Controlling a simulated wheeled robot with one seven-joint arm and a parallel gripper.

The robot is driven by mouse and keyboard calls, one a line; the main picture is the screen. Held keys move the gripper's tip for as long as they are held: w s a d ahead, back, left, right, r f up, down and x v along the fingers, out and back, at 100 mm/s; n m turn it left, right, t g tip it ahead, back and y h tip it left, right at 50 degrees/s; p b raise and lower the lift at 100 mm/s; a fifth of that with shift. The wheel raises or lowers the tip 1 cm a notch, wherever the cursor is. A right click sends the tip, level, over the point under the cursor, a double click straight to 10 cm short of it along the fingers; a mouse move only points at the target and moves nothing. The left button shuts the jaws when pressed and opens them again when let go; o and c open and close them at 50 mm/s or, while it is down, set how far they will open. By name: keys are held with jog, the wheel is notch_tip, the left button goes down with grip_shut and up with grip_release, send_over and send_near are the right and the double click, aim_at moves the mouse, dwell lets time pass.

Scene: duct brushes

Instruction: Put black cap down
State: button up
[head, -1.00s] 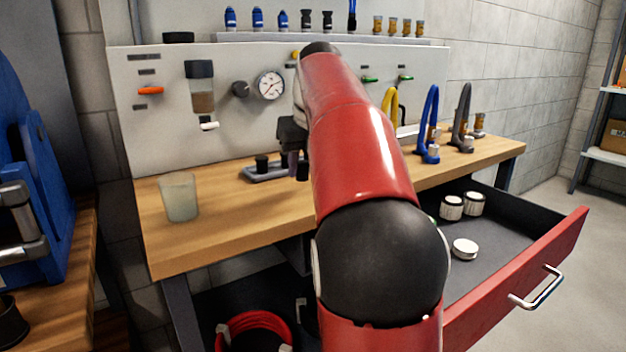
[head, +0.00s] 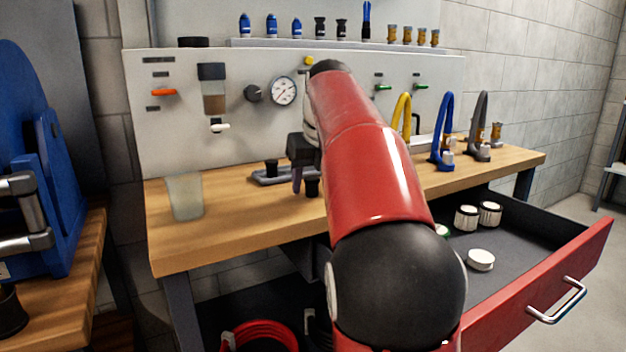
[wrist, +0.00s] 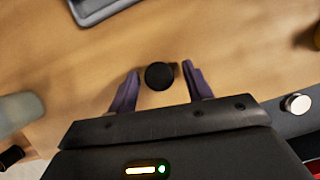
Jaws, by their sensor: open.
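The black cap (wrist: 159,76) is a small dark round piece between the two purple fingers of my gripper in the wrist view. A gap shows on each side of it, so the fingers do not touch it. In the head view the black cap (head: 312,187) stands on the wooden bench top (head: 235,222), in front of a small grey tray. My gripper (wrist: 158,82) is open around the cap. In the head view my gripper (head: 303,182) is partly hidden behind my red arm.
The grey tray (head: 258,181) with a dark piece lies just behind. A frosted cup (head: 184,197) stands at the bench's left. An open drawer (head: 520,262) holding several white-topped jars juts out at right. Blue and grey hooked stands (head: 441,135) are at the back right.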

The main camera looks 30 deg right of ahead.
jog(key=shift+r, duration=0.1)
jog(key=shift+r, duration=0.3)
jog(key=d+p+v, duration=0.1)
jog(key=p+v, duration=0.2)
jog(key=v, duration=0.9)
jog(key=s+a+f+m, duration=0.5)
jog(key=s+f+m, duration=0.2)
jog(key=f+m, duration=0.2)
jog(key=s+a+f+m, duration=0.5)
jog(key=f+m, duration=0.5)
jog(key=m, duration=0.4)
jog(key=s+a+f+m+t, duration=0.1)
jog(key=s+a+f+m, duration=0.4)
jog(key=s+f+m, duration=0.4)
jog(key=m, duration=0.2)
jog(key=shift+s+a+f+m+y, duration=0.3)
jog(key=shift+s+a+f, duration=0.05)
jog(key=shift+s+f, duration=0.05)
jog(key=shift+c, duration=0.3)
